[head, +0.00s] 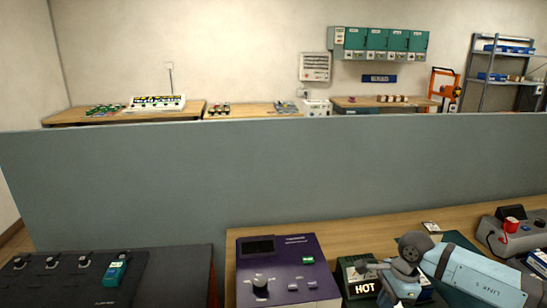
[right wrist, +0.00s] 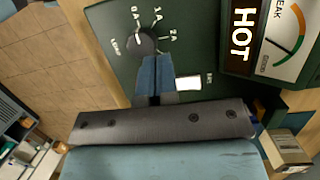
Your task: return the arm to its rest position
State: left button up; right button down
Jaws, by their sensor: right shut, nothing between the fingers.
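My right arm comes in from the right in the head view, its gripper (head: 366,267) over the dark green box (head: 352,275) with the lit HOT sign (head: 366,289). In the right wrist view the blue fingers of the gripper (right wrist: 154,92) are together, with nothing between them. They lie in front of the box's face, close to the round selector knob (right wrist: 141,40) marked 0A, 1A and 2A. I cannot tell whether they touch it. A white button (right wrist: 188,83) sits just beside the fingertips. My left gripper is out of view.
A grey device with a red knob (head: 512,226) is at the right. A grey partition (head: 250,165) rises behind the bench.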

jog(key=s+a+r+m+t+y+p, duration=0.25)
jog(key=s+a+m+t+y, duration=0.35)
jog(key=a+m, duration=0.5)
jog(key=s+a+r+m+t+y+p, duration=0.2)
jog(key=s+a+r+m+t+y, duration=0.15)
jog(key=a+m+y, duration=0.65)
jog(key=s+d+f+m+t+h+p, duration=0.1)
jog(key=s+d+f+m+h, duration=0.4)
jog(key=m, duration=1)
jog(key=s+d+f+m+h+p, duration=0.1)
jog(key=s+d+f+m+h, duration=0.4)
jog(key=s+f+m+h, duration=0.5)
jog(key=m, duration=0.5)
jog(key=shift+s+d+f+t+h+p, duration=0.2)
jog(key=shift+s+f+t+h+p, duration=0.05)
jog(key=shift+f+t+h+p, duration=0.15)
